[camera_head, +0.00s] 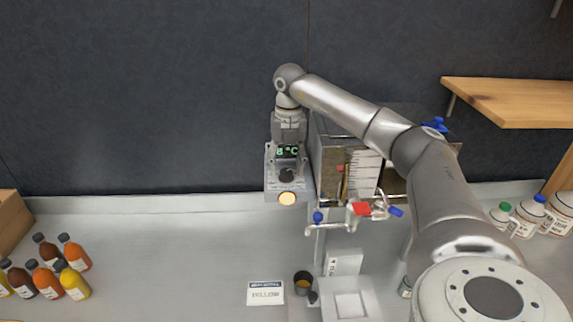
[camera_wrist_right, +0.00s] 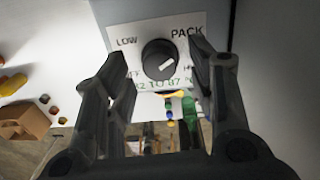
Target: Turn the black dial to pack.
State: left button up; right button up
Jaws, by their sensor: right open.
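The black dial (camera_wrist_right: 159,60) is on the white face of a control box, between my right gripper's fingers in the right wrist view. Its white pointer mark slants up and right, between the PACK label (camera_wrist_right: 187,32) and a partly hidden label beginning with H. LOW is printed at upper left. In the head view the dial (camera_head: 287,174) sits below a green display reading about 8 °C. My right gripper (camera_head: 288,130) reaches down from above the box. Its fingers are apart, one on each side of the dial; I cannot tell whether they touch it. My left gripper is out of view.
The metal evaporator (camera_head: 335,160) with red and blue valve handles stands right of the control box. A round amber lamp (camera_head: 287,198) is below the dial. Syrup bottles (camera_head: 75,252) stand at left, a small cup (camera_head: 303,283) in front. The left-middle counter is clear.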

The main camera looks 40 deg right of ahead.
jog(key=shift+a+f, duration=0.1)
jog(key=shift+f, duration=0.6)
jog(key=shift+c, duration=0.7)
jog(key=c, duration=0.9)
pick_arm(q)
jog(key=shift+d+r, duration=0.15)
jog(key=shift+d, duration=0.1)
